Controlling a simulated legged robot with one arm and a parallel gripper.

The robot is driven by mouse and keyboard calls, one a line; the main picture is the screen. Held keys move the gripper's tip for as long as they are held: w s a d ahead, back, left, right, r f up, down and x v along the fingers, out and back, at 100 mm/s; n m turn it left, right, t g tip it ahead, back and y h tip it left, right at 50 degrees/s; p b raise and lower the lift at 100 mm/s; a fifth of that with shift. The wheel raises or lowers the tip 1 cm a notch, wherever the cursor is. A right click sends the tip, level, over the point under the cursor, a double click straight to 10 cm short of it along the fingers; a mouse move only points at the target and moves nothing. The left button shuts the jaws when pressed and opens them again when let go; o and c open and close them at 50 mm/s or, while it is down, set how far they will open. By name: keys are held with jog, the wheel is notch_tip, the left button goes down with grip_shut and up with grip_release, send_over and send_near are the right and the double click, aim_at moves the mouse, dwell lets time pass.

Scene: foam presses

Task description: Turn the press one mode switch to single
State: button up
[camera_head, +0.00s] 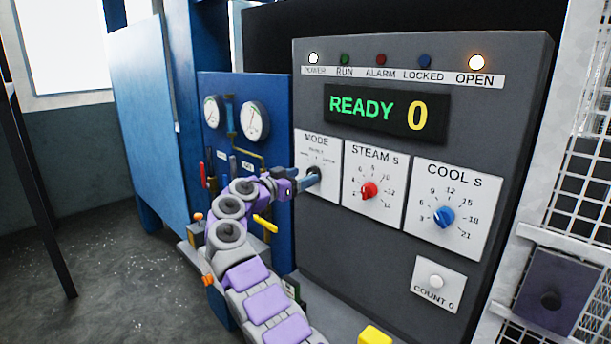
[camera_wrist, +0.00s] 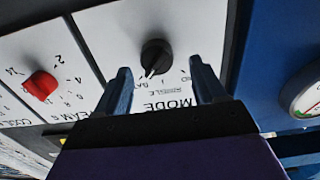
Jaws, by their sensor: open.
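The black mode switch (camera_wrist: 156,56) is a round knob on the white MODE plate (camera_head: 320,199) at the upper left of the press panel. In the wrist view, where the plate appears upside down, a pale pointer line on the knob points down and slightly left, toward the small lettering. I cannot tell exactly which mode it marks. My gripper (camera_wrist: 162,80) is open, with its two blue fingers to either side of and short of the knob in that view. In the head view my gripper (camera_head: 305,182) is at the MODE plate and partly hides the knob (camera_head: 315,174).
Right of MODE are the red STEAM knob (camera_head: 369,190) and blue COOL knob (camera_head: 444,216). The display (camera_head: 385,113) reads READY 0, and the POWER and OPEN lamps are lit. A blue gauge panel (camera_head: 273,112) stands left. A wire mesh guard (camera_head: 588,190) stands right.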

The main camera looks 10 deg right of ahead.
jog(key=x, duration=0.2)
jog(key=shift+w+d, duration=0.1)
jog(key=shift+d, duration=0.2)
jog(key=shift+c, duration=0.5)
jog(key=c, duration=1)
jog(key=shift+o, duration=0.2)
jog(key=shift+a, duration=0.1)
